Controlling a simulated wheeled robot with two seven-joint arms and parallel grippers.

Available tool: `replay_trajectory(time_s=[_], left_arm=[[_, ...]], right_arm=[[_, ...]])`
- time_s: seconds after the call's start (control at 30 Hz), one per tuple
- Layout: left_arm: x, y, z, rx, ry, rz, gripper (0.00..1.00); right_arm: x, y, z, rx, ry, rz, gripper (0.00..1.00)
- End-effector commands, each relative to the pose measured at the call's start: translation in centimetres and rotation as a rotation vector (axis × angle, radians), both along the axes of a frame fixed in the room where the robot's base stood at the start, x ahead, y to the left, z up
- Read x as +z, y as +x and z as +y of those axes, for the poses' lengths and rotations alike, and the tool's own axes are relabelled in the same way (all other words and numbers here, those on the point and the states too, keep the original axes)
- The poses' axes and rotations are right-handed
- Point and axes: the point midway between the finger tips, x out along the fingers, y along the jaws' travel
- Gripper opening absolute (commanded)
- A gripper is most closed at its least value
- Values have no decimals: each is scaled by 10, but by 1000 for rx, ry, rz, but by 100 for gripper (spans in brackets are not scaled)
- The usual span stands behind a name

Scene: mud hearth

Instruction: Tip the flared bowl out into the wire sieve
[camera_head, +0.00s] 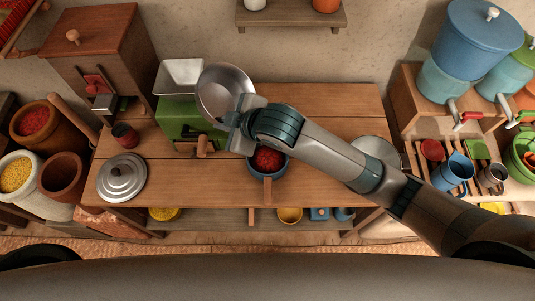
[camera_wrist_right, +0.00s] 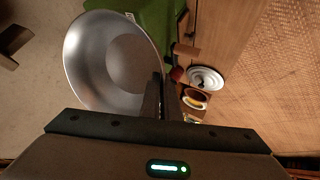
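The flared bowl (camera_head: 222,92) is a wide silver metal bowl. My right gripper (camera_head: 240,113) is shut on its rim and holds it up in front of the green mill. The bowl is tilted, its opening toward the head camera, and its inside looks bare. The bowl (camera_wrist_right: 105,60) also fills the left of the right wrist view, with the dark fingers (camera_wrist_right: 160,98) at its rim. A blue-rimmed round vessel with a handle, seemingly the wire sieve (camera_head: 268,178), sits on the table just below my gripper with red contents inside. Its mesh cannot be made out. My left gripper is not in view.
The green mill (camera_head: 180,118) with a metal hopper stands behind the bowl. A silver round dish (camera_head: 376,150) is partly behind my arm. The table's front middle is clear.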

Motion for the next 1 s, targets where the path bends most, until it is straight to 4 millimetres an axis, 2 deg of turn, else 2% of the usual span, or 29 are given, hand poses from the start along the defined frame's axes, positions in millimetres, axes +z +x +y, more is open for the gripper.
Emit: replay_trajectory(time_s=[0.47,0.73,1.0], left_arm=[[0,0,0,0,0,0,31],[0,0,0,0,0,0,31],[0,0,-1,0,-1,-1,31]], right_arm=[[31,7,24,2,-197,54,0],[36,12,41,0,-354,99,0],[59,16,55,1,-495,141,0]])
